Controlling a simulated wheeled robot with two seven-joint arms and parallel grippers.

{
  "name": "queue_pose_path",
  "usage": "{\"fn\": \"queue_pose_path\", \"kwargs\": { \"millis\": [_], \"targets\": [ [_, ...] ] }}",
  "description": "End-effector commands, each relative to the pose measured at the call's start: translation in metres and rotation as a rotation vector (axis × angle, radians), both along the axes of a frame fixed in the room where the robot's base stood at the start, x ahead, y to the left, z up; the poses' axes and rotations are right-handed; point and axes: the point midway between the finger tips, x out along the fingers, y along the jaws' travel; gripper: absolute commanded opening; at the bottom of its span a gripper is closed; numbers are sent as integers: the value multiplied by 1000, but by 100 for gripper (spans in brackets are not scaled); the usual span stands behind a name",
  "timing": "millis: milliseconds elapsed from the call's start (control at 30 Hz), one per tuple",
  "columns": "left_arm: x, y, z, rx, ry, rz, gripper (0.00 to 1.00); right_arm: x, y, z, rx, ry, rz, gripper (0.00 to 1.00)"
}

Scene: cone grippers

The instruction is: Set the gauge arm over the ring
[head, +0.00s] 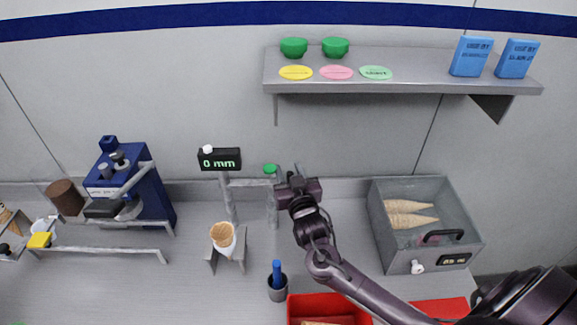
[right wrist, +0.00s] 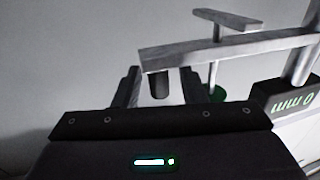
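The gauge (head: 219,160) has a black display reading 0 mm on a grey post. Its gauge arm (head: 250,183) is a grey bar reaching right from the post, toward my right gripper (head: 297,181). In the right wrist view the gauge arm (right wrist: 230,46) crosses above my right gripper (right wrist: 159,88). A dark peg (right wrist: 158,86) under the bar's end shows between the two spread fingers, with gaps on both sides. A wafer cone in a white sleeve (head: 224,240) stands in a metal stand in front of the post. I cannot make out a separate ring. My left gripper is out of view.
A grey cone bin (head: 430,235) is at right, a blue machine (head: 130,188) at left. A dark cup (head: 277,288) and red tray (head: 325,305) are in front. A shelf (head: 400,80) hangs above.

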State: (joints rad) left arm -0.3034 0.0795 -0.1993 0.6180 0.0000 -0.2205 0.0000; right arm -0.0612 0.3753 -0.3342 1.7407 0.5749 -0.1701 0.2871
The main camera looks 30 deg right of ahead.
Motion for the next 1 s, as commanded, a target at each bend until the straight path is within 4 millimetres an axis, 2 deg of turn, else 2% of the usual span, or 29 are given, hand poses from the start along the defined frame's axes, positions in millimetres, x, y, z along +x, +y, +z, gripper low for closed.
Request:
{"fn": "queue_pose_path", "kwargs": {
  "millis": [100,367,667,1000],
  "targets": [
    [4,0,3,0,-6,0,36,7,-1,0,0,0,1,38],
    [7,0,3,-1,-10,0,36,8,-2,0,0,0,1,38],
    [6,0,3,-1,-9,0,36,8,-2,0,0,0,0,0],
    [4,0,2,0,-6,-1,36,8,0,0,2,0,-3,0]
  ]
}}
